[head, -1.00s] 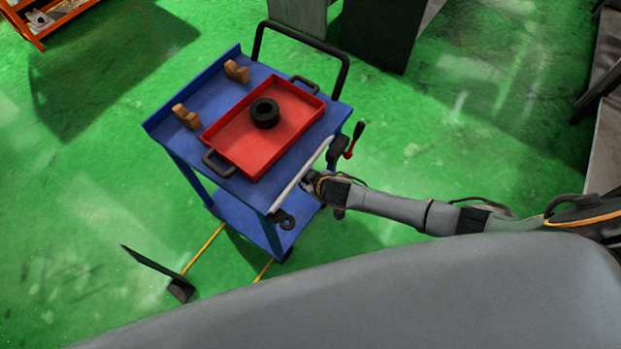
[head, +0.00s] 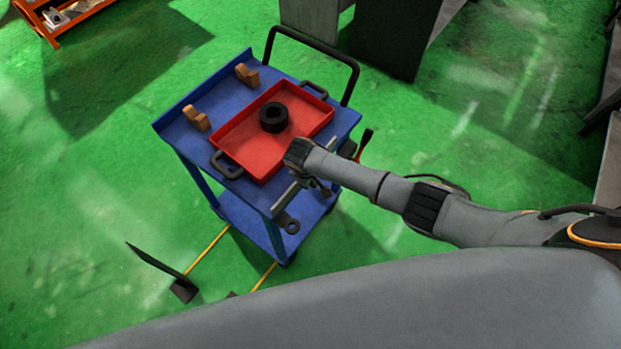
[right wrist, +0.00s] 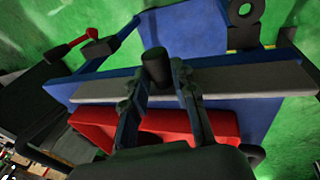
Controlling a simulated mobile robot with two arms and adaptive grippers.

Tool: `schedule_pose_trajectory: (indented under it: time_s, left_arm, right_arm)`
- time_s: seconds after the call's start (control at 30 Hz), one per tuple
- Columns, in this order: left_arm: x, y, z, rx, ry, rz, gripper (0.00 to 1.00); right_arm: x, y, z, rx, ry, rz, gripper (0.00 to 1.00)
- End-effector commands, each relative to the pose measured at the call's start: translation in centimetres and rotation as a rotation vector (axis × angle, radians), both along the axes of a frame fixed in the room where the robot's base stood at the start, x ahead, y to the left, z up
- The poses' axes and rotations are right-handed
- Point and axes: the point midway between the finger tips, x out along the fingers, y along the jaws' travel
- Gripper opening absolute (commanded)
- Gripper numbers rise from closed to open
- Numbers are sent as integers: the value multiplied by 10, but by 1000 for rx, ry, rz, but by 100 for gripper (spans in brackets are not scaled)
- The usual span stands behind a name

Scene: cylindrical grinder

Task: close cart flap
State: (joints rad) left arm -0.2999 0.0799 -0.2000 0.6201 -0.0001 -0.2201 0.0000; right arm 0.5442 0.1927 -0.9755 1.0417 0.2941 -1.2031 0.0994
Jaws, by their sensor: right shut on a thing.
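The blue cart (head: 183,134) stands on the green floor in the head view. A narrow light-grey strip (head: 285,198), apparently the flap's, runs along its near right edge; my right arm hides part of it. In the right wrist view, the grey strip (right wrist: 265,77) crosses the picture along the blue cart edge. My right gripper (right wrist: 158,78) has its two fingers on either side of an upright black knob (right wrist: 155,65) at this strip and is shut on it. The flap's exact angle is unclear. My left gripper is out of view.
A red tray (head: 236,132) with a black ring (head: 273,117) lies on the cart top, beside two brown blocks (head: 246,74). A red-tipped lever (head: 363,145) stands out on the right. A black push handle (head: 313,43) rises behind.

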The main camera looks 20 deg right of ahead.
Motion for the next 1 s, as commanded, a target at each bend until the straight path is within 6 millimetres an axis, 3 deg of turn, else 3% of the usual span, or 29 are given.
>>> schedule_pose_trajectory:
  time_s: [0.37, 0.4, 0.5, 0.83, 1.0]
  left_arm:
    - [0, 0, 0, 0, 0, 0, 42]
    - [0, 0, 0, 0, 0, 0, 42]
    - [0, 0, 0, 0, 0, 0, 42]
    - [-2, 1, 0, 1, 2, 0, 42]
    - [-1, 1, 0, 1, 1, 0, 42]
  right_arm:
    - [1, 1, 0, -2, 0, 2, 0]
    - [1, 1, 1, -1, 0, 2, 33]
    - [1, 1, 0, -2, 0, 2, 50]
    - [0, 1, 1, -1, 1, 2, 50]
    - [-2, 4, 14, 2, -1, 3, 50]
